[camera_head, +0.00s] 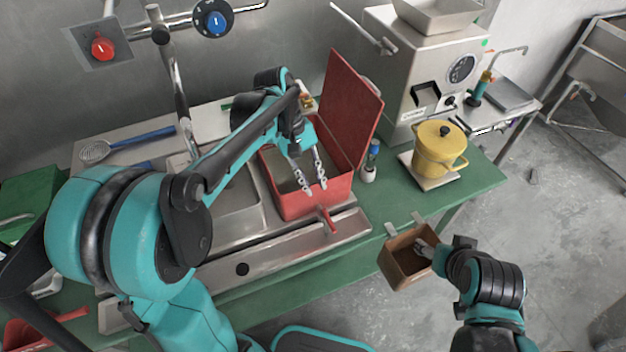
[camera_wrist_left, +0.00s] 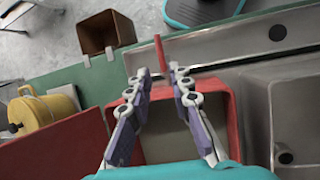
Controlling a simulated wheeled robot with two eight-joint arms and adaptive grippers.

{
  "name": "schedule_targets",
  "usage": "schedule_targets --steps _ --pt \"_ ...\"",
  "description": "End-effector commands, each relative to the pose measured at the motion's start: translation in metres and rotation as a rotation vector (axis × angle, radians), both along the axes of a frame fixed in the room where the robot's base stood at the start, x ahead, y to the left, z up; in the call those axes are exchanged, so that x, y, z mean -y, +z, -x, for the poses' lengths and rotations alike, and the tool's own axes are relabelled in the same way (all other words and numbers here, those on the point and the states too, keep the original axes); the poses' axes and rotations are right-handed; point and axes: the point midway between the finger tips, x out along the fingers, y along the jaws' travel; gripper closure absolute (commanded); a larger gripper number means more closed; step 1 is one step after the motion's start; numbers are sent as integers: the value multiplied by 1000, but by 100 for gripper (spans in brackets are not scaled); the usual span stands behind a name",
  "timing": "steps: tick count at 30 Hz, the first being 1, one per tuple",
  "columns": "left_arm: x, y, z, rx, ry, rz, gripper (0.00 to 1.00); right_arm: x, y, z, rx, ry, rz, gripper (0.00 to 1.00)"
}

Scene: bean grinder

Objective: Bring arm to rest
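The brown box also shows in the left wrist view (camera_wrist_left: 95,36).
A yellow pot (camera_head: 438,148) stands on a pale plate to the right. The grinder machine (camera_head: 430,70) stands behind it. A steel sink (camera_head: 238,205) lies left of the red box. A small bottle (camera_head: 370,165) stands by the lid. The green table (camera_head: 480,180) is clear at right.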

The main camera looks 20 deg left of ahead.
Motion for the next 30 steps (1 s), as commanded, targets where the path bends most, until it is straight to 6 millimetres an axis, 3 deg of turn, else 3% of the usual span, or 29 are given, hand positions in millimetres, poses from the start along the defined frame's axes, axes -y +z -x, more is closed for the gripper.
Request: schedule_targets --steps 17,23,30 --pt "0 1 2 14 -4 -5 80 0 0 0 0 0 0 39" --pt "-6 8 25 176 -59 -67 80 0 0 0 0 0 0 39" --pt "-24 8 65 503 -214 -225 80 0 0 0 0 0 0 39"
